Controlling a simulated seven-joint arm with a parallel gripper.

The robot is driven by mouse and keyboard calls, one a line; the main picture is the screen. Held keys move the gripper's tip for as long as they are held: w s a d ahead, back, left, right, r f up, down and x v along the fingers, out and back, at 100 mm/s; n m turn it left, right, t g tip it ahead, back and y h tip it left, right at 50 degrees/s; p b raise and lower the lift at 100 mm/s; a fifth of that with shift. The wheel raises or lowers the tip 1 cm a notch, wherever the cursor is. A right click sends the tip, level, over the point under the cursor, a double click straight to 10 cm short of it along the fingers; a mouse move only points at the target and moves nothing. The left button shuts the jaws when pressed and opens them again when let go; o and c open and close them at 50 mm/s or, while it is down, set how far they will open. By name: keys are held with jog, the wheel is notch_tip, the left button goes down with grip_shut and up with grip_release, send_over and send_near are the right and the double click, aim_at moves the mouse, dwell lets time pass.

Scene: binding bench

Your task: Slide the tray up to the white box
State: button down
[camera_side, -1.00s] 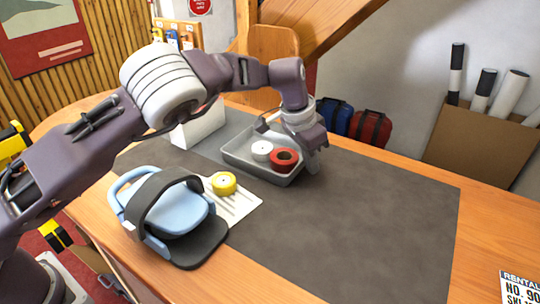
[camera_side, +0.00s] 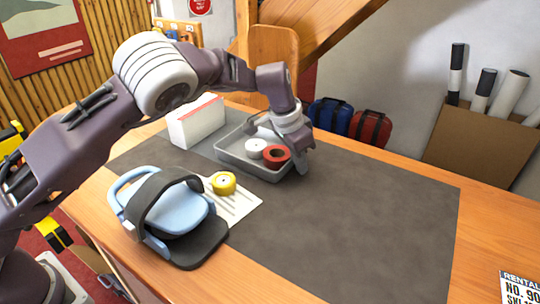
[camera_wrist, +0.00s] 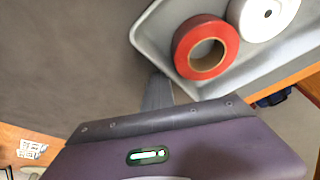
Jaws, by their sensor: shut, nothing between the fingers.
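The grey tray (camera_side: 247,166) lies on the dark mat and holds a red tape roll (camera_side: 277,156) and a white roll (camera_side: 256,148). The white box (camera_side: 196,126), with a red stripe along its top, stands just left of the tray. Any gap between them is narrow; I cannot tell whether they touch. My gripper (camera_side: 303,170) is shut and empty, low at the tray's right end, outside its wall. In the wrist view, the fingers (camera_wrist: 158,92) are beside the tray's wall (camera_wrist: 150,45), seemingly against it. The tray's far right part is partly hidden by my gripper.
A yellow tape roll (camera_side: 223,183) sits on a white striped card (camera_side: 238,205) in front of the tray. A blue and black strapped item (camera_side: 180,215) stands at front left. The mat (camera_side: 360,225) is clear to the right.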

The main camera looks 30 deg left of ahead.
aim_at(277, 154)
jog(key=shift+a+f, duration=0.15)
jog(key=shift+a, duration=3.85)
jog(key=shift+s+d, duration=0.1)
jog(key=shift+d, duration=0.75)
jog(key=shift+r, duration=4.15)
jog(key=s+a+r+n+h, duration=0.1)
jog(key=s+a+r+n, duration=0.35)
jog(key=s+r, duration=1)
jog(key=s+a+f+t+y, duration=0.1)
jog(key=s+a+f, duration=0.1)
jog(key=s, duration=1)
jog(key=s+a+f+n+t+y, duration=0.1)
jog(key=s+a+f, duration=0.1)
jog(key=s, duration=1.1)
jog(key=shift+s+f+t+y, duration=0.3)
jog(key=shift+f, duration=0.15)
